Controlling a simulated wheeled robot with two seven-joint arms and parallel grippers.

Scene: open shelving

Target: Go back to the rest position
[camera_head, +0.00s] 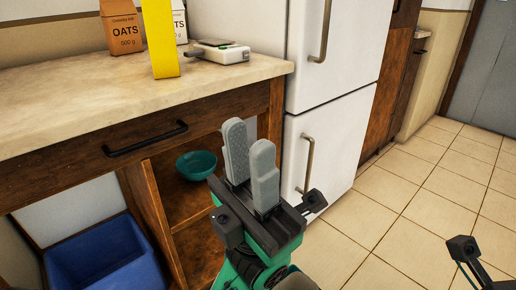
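My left gripper (248,134) is in the middle of the head view, in front of the counter's open shelf and the fridge. Its two grey fingers point up and stand a small gap apart, with nothing seen between them. Only a small dark part of my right gripper (462,248) shows at the lower right edge. Its fingers are out of the picture, so its opening is hidden.
A wooden counter (60,108) holds oats cartons (122,28), a yellow box (161,40) and a white device (222,52). A teal bowl (196,166) sits on the shelf below. A blue bin (105,258) stands lower left. A white fridge (335,130) stands behind. Tiled floor at right is clear.

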